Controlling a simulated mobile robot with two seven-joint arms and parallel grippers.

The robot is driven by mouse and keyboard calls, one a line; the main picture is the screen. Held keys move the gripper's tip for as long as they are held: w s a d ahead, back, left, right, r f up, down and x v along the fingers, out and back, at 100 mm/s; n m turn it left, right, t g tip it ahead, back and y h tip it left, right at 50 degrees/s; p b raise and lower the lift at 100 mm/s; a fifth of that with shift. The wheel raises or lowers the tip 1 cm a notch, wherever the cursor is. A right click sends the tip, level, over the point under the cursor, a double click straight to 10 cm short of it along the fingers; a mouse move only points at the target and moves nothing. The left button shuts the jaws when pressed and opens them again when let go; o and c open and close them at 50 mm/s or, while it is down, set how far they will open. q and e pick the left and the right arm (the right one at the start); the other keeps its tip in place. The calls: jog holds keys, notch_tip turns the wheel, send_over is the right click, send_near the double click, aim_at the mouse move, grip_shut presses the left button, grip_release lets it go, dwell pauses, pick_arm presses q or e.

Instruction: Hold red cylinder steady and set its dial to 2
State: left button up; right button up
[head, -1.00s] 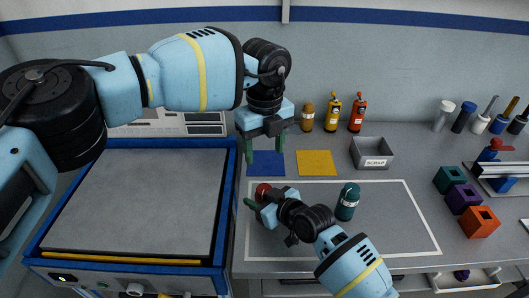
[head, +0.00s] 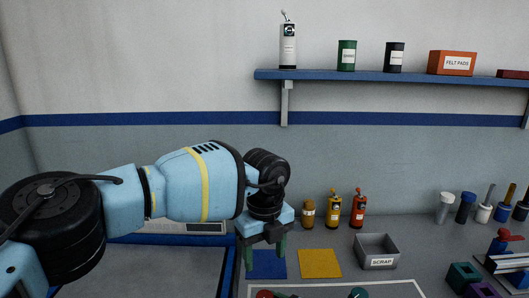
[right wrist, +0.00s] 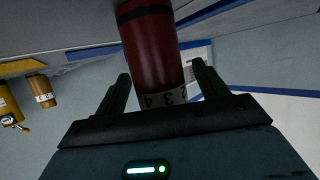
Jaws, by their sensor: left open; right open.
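The red cylinder (head: 264,294) shows only as a sliver of its top at the bottom edge of the head view. In the right wrist view the red cylinder (right wrist: 152,50) stands between the fingers of my right gripper (right wrist: 160,73), with small gaps on both sides. That gripper is open. The pale dial band (right wrist: 163,97) with dark numerals, seemingly 2, 3 and 4, is at the cylinder's near end; which one is set I cannot tell. My left gripper (head: 264,249) is open and empty, pointing down above the blue square (head: 266,265), behind the red cylinder.
A teal cylinder (head: 358,293) shows at the bottom edge. A yellow square (head: 320,263) and a scrap bin (head: 376,251) lie to the right, with several bottles (head: 333,208) behind. A shelf (head: 400,77) runs along the wall above.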

jog(key=v, duration=1)
jog(key=shift+s+d, duration=0.15)
jog(key=shift+s, duration=0.05)
